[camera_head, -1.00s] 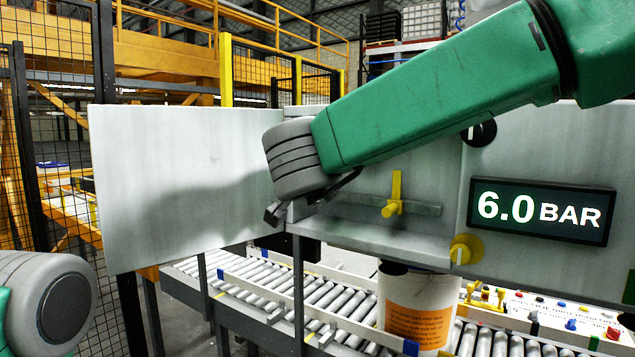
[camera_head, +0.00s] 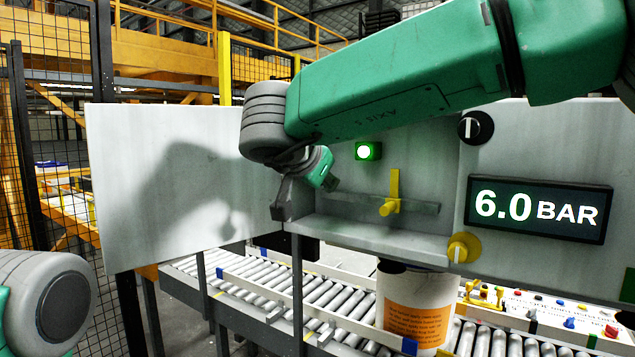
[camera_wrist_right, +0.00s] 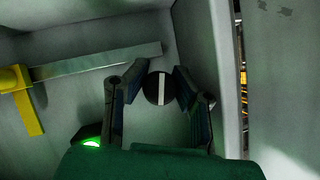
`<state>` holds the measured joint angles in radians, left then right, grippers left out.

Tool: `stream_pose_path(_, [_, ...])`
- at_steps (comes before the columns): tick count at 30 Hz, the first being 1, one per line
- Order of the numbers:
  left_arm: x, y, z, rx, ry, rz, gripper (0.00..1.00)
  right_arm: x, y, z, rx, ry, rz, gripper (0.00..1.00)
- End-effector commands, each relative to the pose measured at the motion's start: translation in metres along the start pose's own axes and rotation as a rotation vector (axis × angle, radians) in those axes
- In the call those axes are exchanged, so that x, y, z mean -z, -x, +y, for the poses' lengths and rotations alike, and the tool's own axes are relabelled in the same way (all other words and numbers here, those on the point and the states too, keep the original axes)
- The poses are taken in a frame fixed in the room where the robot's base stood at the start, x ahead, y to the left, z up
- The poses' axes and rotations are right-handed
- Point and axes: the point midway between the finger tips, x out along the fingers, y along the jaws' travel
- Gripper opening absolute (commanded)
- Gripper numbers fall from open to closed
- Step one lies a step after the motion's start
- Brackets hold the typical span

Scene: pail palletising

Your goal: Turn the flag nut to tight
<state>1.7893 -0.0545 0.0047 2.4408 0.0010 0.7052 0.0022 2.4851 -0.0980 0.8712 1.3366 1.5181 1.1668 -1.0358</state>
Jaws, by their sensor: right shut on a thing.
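The yellow flag nut (camera_head: 391,200) sits on a grey bar (camera_head: 420,207) inside the open cabinet, its flag pointing up. It also shows at the left of the right wrist view (camera_wrist_right: 20,95), which looks upside down compared with the head view. My right gripper (camera_head: 282,208) is at the cabinet's left side, left of the flag nut and apart from it. That dial is hidden in the head view. My left gripper is out of view.
The cabinet door (camera_head: 160,190) stands open at left. A lit green lamp (camera_head: 368,151), a black knob (camera_head: 475,127), a yellow knob (camera_head: 463,248) and a "6.0 BAR" display (camera_head: 537,209) are on the cabinet. Below, a white pail (camera_head: 405,280) stands on a roller conveyor (camera_head: 290,290).

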Motion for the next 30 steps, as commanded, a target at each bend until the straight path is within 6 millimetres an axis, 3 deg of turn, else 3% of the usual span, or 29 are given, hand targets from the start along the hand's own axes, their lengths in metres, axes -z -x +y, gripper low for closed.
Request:
stream_pose_path(1, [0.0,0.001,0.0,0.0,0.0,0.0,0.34,0.01,0.003,-0.003,0.008,-0.008,0.016,0.0])
stream_pose_path(8, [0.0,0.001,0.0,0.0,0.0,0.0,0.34,0.01,0.003,-0.004,0.009,-0.009,0.016,0.0])
stream_pose_path(9, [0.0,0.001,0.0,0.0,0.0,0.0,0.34,0.01,0.003,-0.004,0.009,-0.009,0.016,0.24])
stream_pose_path(10, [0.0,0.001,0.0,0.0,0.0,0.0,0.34,0.01,0.003,-0.004,0.009,-0.009,0.016,0.34])
stream_pose_path(22, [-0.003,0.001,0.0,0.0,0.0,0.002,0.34,0.004,0.007,-0.004,0.005,-0.003,0.007,0.34])
stream_pose_path(30, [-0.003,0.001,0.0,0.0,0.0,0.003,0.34,0.004,0.059,-0.004,0.008,-0.003,0.009,0.34])
